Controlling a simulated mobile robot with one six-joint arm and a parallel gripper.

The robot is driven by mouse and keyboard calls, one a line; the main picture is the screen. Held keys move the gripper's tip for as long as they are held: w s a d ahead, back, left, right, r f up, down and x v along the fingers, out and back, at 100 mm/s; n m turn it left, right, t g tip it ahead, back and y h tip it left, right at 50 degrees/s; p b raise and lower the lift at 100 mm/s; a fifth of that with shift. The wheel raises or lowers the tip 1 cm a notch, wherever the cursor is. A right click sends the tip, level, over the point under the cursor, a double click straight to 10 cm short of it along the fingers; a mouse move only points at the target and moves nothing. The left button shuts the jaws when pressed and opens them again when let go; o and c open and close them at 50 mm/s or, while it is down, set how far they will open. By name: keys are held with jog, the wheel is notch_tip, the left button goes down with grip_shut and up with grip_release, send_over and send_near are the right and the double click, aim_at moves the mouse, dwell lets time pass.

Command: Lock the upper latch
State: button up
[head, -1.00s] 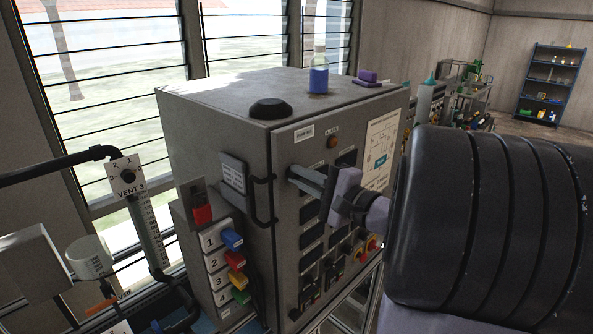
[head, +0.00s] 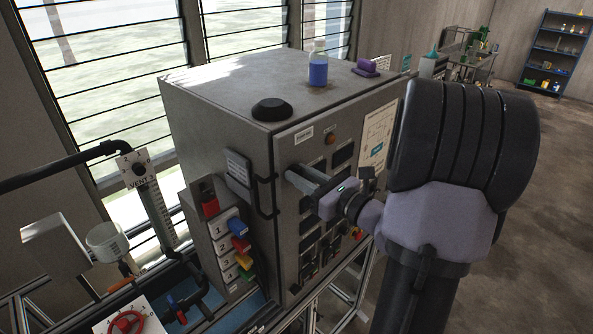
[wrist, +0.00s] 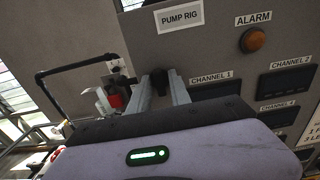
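The grey cabinet labelled PUMP RIG (head: 225,95) stands in front of me. A black upper latch (head: 264,180) sits at the left edge of its front door, with a black lower part (head: 267,213) below it. My gripper (head: 289,175) reaches in from the right, its fingertips just right of the upper latch. In the wrist view my gripper (wrist: 163,80) has two grey fingers apart, with a black piece (wrist: 160,82), likely the latch, seen between their tips. I cannot tell whether they touch it. The latch's exact position is partly hidden.
A blue bottle (head: 318,70), a black dome (head: 271,109) and a purple object (head: 367,67) sit on the cabinet top. A numbered panel with coloured levers (head: 238,245) adjoins its left side. Pipes and a VENT 3 dial (head: 138,170) stand at the left. Open floor lies right.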

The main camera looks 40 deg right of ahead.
jog(key=shift+o, duration=0.7)
jog(key=s+b, duration=0.2)
jog(key=s, duration=0.5)
jog(key=shift+d, duration=0.25)
